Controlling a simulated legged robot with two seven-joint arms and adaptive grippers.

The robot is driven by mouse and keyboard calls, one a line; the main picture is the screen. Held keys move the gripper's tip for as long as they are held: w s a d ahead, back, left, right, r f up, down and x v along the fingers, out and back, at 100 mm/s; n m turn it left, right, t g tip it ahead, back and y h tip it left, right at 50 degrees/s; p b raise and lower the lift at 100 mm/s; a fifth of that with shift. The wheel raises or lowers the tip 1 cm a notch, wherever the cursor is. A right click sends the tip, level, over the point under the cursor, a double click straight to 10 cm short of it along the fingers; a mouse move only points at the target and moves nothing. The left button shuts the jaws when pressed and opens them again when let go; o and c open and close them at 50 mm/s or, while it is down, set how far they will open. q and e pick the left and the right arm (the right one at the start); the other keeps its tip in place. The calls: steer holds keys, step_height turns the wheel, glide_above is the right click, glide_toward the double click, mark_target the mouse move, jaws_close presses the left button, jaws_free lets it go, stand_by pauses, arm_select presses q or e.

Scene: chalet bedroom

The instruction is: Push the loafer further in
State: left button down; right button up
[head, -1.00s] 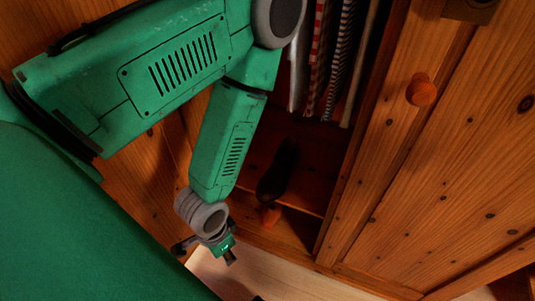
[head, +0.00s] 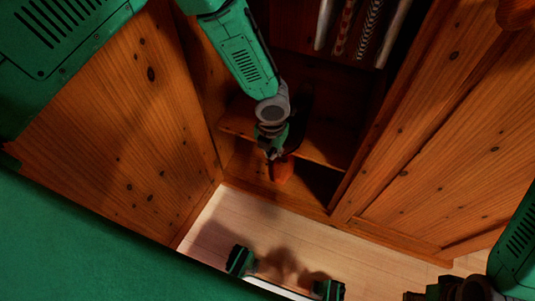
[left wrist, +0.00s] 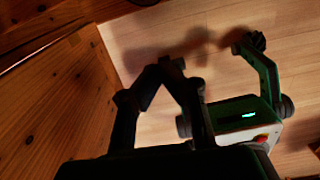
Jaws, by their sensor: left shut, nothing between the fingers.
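The loafer (head: 302,106) is a dark shoe on the low shelf inside the open wardrobe in the head view. It is dim and partly hidden behind my left gripper (head: 272,153). The gripper is shut and empty, pointing down in front of the shelf, overlapping the shoe's near end. I cannot tell whether they touch. In the left wrist view the dark fingers of my left gripper (left wrist: 166,68) meet at the tips, and the loafer does not show. My right gripper (head: 428,292) is partly cut off at the lower right of the head view.
An orange-brown piece (head: 281,169) shows just below my left gripper. The wardrobe shelf (head: 318,145) lies between wooden side panels. Clothes (head: 345,30) hang above. A wooden door (head: 465,135) stands at right. Pale floorboards (head: 285,222) lie in front.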

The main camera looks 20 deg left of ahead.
arm_select(q)
steer(key=w+f+b, duration=0.4)
steer(key=f, duration=0.5)
steer(key=shift+b, duration=0.4)
steer(key=shift+f, duration=0.1)
